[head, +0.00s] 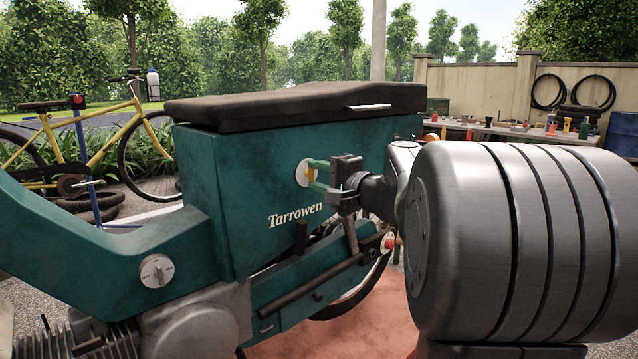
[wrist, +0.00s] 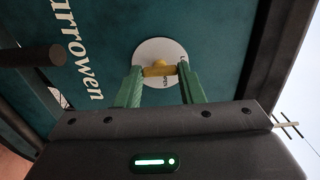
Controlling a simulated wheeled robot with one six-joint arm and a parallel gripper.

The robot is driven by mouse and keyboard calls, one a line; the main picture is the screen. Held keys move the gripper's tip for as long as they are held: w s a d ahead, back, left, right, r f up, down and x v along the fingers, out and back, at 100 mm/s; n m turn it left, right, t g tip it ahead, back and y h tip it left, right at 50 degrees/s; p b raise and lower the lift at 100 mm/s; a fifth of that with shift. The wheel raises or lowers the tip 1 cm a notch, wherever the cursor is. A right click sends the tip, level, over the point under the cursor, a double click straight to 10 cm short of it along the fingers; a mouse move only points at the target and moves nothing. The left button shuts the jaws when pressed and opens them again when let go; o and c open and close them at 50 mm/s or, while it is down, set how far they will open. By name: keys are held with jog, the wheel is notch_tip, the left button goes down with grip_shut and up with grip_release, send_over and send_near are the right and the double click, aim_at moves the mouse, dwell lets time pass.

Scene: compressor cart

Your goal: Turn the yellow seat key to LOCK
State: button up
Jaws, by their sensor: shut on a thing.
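The yellow seat key (head: 309,173) sits in a round white plate (head: 301,172) on the teal side panel, below the dark seat (head: 290,104). In the wrist view the key (wrist: 159,69) lies between the green fingers of my gripper (wrist: 160,75), with the white plate (wrist: 152,50) behind it. My gripper (head: 316,174) is shut on the key. Lettering on the plate is partly hidden by the fingers; "OPEN" seems to show below the key. I cannot tell which mark the key points to.
A second knob on a white dial (head: 157,270) sits lower left on the teal body. A dark bar (head: 301,237) sticks out below the panel, also in the wrist view (wrist: 40,55). A yellow bicycle (head: 95,150) stands behind left; a workbench (head: 490,131) stands behind right.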

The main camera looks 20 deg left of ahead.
dwell(0.4)
jog(key=o, duration=1)
jog(key=p+v, duration=0.2)
jog(key=v, duration=1.2)
jog(key=shift+a+f+p, duration=0.1)
jog(key=shift+p, duration=0.25)
jog(key=shift+a, duration=0.1)
jog(key=b+x, duration=0.2)
jog(key=x, duration=1.1)
jog(key=shift+w+a+b, duration=0.2)
jog(key=shift+a+b, duration=0.1)
jog(key=shift+b, duration=0.05)
